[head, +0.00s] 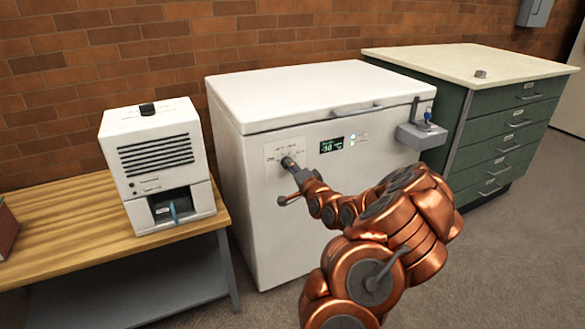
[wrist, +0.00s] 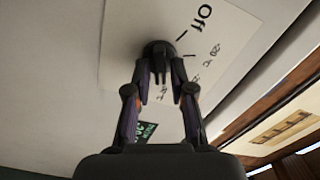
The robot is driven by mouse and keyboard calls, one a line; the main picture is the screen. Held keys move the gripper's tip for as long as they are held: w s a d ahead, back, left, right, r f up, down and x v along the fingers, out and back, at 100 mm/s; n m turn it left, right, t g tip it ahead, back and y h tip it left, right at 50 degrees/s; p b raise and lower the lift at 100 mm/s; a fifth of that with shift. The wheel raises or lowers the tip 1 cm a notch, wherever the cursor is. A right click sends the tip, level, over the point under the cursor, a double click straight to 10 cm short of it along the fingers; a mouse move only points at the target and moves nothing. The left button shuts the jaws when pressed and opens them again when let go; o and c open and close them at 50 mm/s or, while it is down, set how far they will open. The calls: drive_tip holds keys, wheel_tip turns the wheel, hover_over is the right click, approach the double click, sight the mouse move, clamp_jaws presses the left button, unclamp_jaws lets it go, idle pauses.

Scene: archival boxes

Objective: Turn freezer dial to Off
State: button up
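The white chest freezer (head: 250,215) stands against the brick wall with its lid down. Its dial plate (head: 272,152) is on the upper left of the front. In the wrist view the plate (wrist: 225,40) shows "Off" and temperature marks, with tick lines beside the black dial (wrist: 158,48). My gripper (wrist: 159,72) is at the dial, its two fingers closed in on either side of it. In the head view my gripper (head: 290,165) covers most of the dial. The dial's pointer cannot be made out. The freezer's green display (head: 332,146) reads about -30 °C.
A wooden bench (head: 100,240) with a white device (head: 155,165) stands left of the freezer. A grey lock box (head: 420,136) with a blue key is on the freezer's right front. A green drawer cabinet (head: 500,130) stands right. Open floor lies in front.

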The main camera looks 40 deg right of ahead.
clamp_jaws()
drive_tip(key=shift+n, duration=0.4)
drive_tip(key=n+b, duration=0.4)
drive_tip(key=n, duration=0.4)
drive_tip(key=n+b, duration=0.4)
drive_tip(key=n, duration=0.5)
drive_tip(key=n+b, duration=0.3)
drive_tip(key=n, duration=0.6)
drive_tip(key=shift+w+a+b, duration=0.1)
drive_tip(key=shift+a+b, duration=0.25)
drive_tip(key=shift+b, duration=0.05)
